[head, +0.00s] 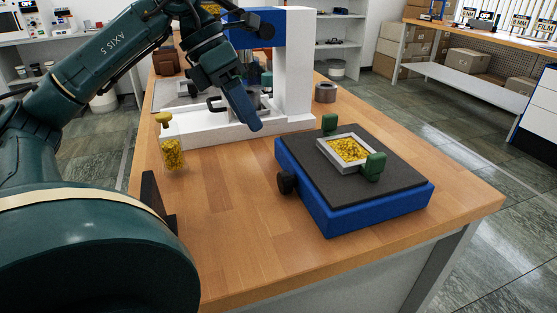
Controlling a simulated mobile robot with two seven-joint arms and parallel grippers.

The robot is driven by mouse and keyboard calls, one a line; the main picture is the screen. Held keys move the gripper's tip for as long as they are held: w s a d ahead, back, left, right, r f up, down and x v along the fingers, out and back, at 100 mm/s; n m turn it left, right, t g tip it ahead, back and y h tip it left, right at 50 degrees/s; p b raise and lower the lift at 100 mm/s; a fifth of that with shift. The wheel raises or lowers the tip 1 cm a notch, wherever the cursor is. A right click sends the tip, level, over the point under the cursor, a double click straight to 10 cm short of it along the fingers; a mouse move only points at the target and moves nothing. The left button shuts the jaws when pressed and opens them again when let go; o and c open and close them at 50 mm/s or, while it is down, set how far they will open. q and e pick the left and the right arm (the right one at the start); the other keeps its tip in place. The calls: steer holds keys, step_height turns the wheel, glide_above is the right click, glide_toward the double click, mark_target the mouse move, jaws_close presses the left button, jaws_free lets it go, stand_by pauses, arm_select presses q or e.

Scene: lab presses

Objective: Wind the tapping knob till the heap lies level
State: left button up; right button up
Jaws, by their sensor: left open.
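The tapping stand is a blue box (330,214) with a dark grey top (385,190) on the wooden bench. Its black knob (286,182) sticks out of the left side. On top, a pale square frame (326,151) between two green blocks holds a heap of yellow granules (349,148); from here I cannot tell whether it is level. My left gripper (241,108) is open, above the bench in front of the white press, behind and left of the knob and clear of it. One blue finger shows well. My right gripper is not in view.
A white press (293,75) with a blue head stands behind the stand. A clear jar of yellow granules (172,155) with a yellow top stands at the left. A grey ring (325,92) lies at the back right.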

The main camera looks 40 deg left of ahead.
mark_target(282, 177)
arm_select(q)
steer(key=x, duration=1.3)
steer(key=shift+s+d+p, duration=0.1)
steer(key=shift+p, duration=0.2)
steer(key=shift+c, duration=0.4)
steer(key=c, duration=0.9)
steer(key=y, duration=0.1)
steer(key=t+y, duration=0.1)
steer(key=shift+s+d+r+m+y+p, duration=0.15)
steer(key=shift+d+m+y+p, duration=0.1)
steer(key=shift+m+y+p, duration=0.15)
steer(key=shift+d+t+y, duration=0.1)
steer(key=shift+t+y, duration=0.2)
steer(key=shift+y, duration=0.2)
steer(key=shift+t+y, duration=0.4)
steer(key=shift+y, duration=0.1)
